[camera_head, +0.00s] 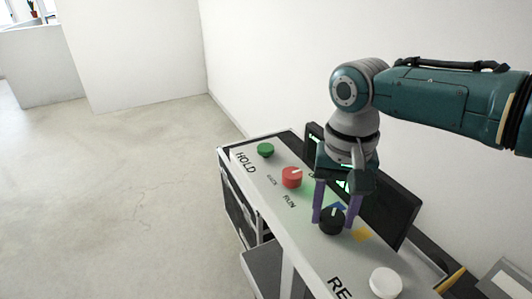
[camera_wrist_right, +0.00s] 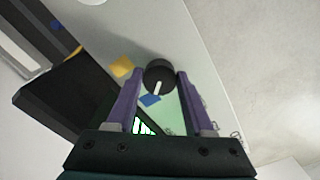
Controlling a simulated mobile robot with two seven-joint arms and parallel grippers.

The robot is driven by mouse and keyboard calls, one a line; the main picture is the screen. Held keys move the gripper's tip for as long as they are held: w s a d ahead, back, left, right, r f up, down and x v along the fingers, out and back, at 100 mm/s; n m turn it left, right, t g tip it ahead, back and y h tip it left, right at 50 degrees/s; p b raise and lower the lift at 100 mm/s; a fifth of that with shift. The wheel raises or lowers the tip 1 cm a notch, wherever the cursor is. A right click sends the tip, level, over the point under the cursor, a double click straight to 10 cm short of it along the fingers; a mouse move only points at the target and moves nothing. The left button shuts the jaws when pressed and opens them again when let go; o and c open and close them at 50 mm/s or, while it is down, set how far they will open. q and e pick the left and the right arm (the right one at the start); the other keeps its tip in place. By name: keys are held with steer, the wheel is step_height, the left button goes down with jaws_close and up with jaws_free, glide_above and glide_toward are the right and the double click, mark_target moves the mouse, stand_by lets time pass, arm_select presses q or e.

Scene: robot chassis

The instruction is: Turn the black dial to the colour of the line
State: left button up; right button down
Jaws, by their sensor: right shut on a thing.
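The black dial (camera_head: 332,221) is a round knob with a white line, on the light top of a console (camera_head: 300,232). In the wrist view the black dial (camera_wrist_right: 159,77) sits between the purple fingertips of my right gripper (camera_wrist_right: 153,82), and its white line points toward the blue mark (camera_wrist_right: 150,100). A yellow mark (camera_wrist_right: 122,67) lies to the left of the dial. In the head view my right gripper (camera_head: 334,217) reaches down from above and is shut on the dial. My left gripper is not in view.
A red knob (camera_head: 292,177), a green button (camera_head: 265,150) and a white button (camera_head: 385,283) share the console top, with printed words like HOLD and RUN. A dark screen (camera_head: 398,212) stands behind the dial. The floor (camera_head: 120,180) at left is clear.

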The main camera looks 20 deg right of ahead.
mark_target(333, 218)
steer(key=shift+n, duration=0.5)
steer(key=shift+c, duration=1.5)
jaws_free()
step_height(333, 218, up, 10)
steer(key=p, duration=0.1)
